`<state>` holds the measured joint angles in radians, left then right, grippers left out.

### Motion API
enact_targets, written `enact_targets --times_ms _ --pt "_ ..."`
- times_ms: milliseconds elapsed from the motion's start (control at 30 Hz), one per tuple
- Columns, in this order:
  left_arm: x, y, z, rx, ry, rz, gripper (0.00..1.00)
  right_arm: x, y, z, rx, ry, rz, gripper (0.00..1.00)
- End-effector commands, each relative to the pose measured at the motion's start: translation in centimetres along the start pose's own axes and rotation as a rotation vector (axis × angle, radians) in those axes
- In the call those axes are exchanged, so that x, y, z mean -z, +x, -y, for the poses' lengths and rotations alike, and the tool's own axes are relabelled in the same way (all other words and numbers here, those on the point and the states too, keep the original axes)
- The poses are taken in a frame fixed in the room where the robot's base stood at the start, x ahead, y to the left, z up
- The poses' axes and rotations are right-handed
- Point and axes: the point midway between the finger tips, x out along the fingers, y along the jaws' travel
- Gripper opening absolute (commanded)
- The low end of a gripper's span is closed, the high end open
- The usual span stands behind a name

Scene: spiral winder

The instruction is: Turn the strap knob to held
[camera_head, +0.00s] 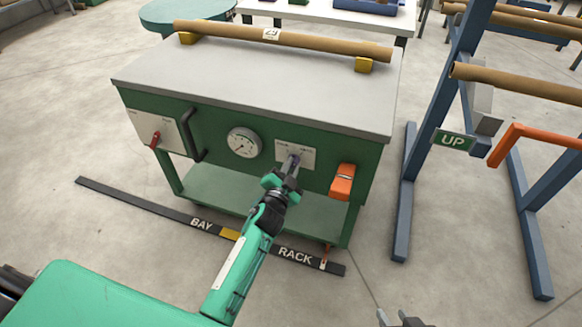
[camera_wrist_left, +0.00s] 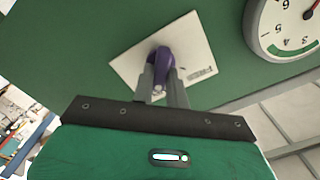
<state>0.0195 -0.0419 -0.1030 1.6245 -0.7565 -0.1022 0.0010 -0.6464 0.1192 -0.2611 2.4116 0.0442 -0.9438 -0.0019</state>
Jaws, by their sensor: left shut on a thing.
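The strap knob is purple and sits on a white plate (camera_head: 308,157) on the green front of the cart. My left gripper (camera_head: 292,164) reaches up to it from below. In the left wrist view the purple knob (camera_wrist_left: 161,62) is between the two grey fingers of the left gripper (camera_wrist_left: 162,88), which are shut on it.
A dial gauge (camera_head: 244,142) and a red lever (camera_head: 154,139) are left of the knob, an orange block (camera_head: 342,182) right. A cardboard tube (camera_head: 280,38) lies across yellow supports on the cart top (camera_head: 255,75).

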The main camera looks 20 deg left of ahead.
Motion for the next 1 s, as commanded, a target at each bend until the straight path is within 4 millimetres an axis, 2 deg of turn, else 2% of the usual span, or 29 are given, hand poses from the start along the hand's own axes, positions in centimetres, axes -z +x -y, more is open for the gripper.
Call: enact_targets --times_ms 200,233,333,733,867,1000 --pt "0.0 0.0 0.0 0.000 0.002 -0.001 0.00 0.0 0.0 0.0 0.000 0.000 -0.001 0.36" --pt "0.0 0.0 0.0 0.000 0.002 -0.001 0.19 0.0 0.0 0.0 0.000 0.000 -0.001 0.36" --pt "0.0 0.0 0.0 0.000 0.002 -0.001 0.36 0.1 0.0 0.0 0.000 0.000 -0.002 0.36" --pt "0.0 -0.6 0.0 -0.001 0.000 0.000 0.36 0.0 -0.1 0.0 -0.001 0.000 0.003 0.36" --pt "0.0 -2.3 0.0 -0.001 0.000 0.001 0.36 -0.2 -0.2 -0.2 -0.006 -0.001 0.024 0.36" --pt "0.0 -4.8 0.0 -0.001 -0.001 0.001 0.36 -0.3 -0.6 -0.7 -0.019 0.002 0.059 0.36"
